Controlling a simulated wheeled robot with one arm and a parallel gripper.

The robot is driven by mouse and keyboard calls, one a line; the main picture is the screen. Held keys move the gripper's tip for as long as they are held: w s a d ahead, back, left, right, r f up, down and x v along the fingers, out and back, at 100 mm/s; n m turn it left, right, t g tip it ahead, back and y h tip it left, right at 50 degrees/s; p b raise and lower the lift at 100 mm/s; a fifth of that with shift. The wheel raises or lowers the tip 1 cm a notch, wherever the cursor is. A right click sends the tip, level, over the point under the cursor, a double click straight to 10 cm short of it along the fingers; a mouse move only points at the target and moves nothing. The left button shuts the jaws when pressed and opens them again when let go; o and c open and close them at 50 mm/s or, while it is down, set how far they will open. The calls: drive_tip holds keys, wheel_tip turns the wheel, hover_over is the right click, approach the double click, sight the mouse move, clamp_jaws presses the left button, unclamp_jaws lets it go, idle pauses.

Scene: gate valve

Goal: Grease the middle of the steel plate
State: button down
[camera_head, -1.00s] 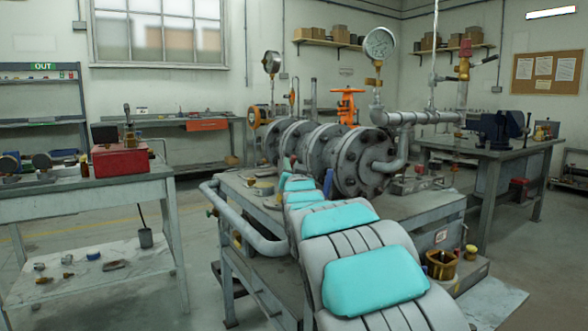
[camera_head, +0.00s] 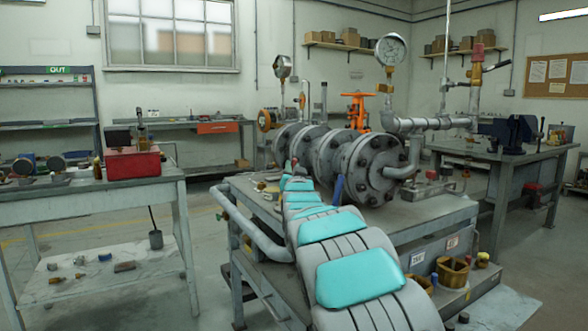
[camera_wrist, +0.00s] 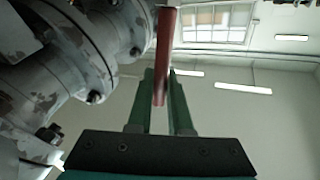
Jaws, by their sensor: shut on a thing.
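My gripper (camera_wrist: 160,75) has green fingers shut on a reddish-brown rod (camera_wrist: 165,45), which stands up between them in the wrist view. The rod's far end runs towards the top of the picture, and I cannot tell what it ends in. Grey bolted flanges (camera_wrist: 70,55) are close on the left of the rod. In the head view my arm reaches over the bench towards the flanged pipe assembly (camera_head: 370,168), and its links hide most of the gripper. I cannot pick out the steel plate with certainty in either view.
The steel bench (camera_head: 430,212) carries the flanged pipe, a pressure gauge (camera_head: 391,50) and an orange handwheel valve (camera_head: 357,108). A brass-coloured bin (camera_head: 453,272) sits on its lower ledge. A table with a red box (camera_head: 132,163) stands left. Floor between them is open.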

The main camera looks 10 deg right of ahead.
drive_tip(key=shift+r+p, duration=1)
drive_tip(key=shift+r, duration=2.1)
drive_tip(key=shift+r+p, duration=0.8)
drive_tip(key=shift+r, duration=0.65)
drive_tip(key=shift+f, duration=0.1)
drive_tip(key=shift+w+a+f+b, duration=0.15)
drive_tip(key=shift+f+b, duration=0.3)
drive_tip(key=shift+f, duration=0.45)
